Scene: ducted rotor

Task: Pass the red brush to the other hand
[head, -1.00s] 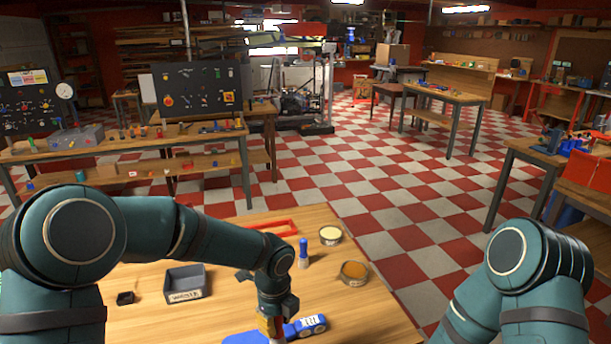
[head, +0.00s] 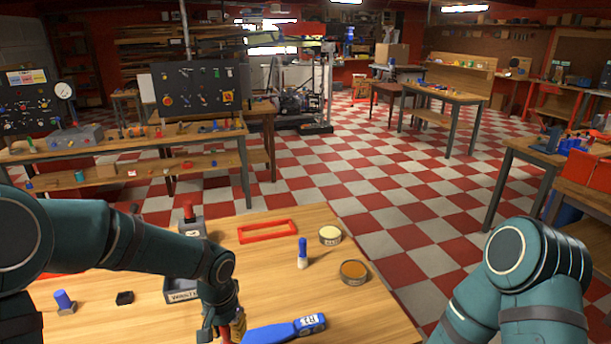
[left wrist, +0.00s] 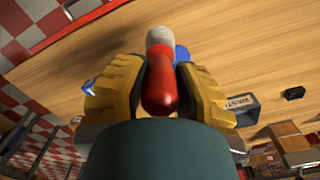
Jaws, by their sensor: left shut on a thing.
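The red brush (left wrist: 160,85) is between the two yellow finger pads of my left gripper (left wrist: 160,95) in the left wrist view. Its rounded red handle end faces the camera and its pale end points away, over the wooden table. My left gripper is shut on it. In the head view my left gripper (head: 228,330) is low, over the table's near part, left of a blue tool; the brush is mostly hidden there. My right arm shows at the lower right, but its gripper is out of view.
The wooden table (head: 285,285) holds a blue brush (head: 303,255), a cream-topped tin (head: 330,235), an orange-filled tin (head: 353,271), a red frame (head: 267,231), a small black block (head: 124,298) and a blue labelled tool (head: 285,329). A labelled grey tray (head: 180,296) is partly behind my left arm.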

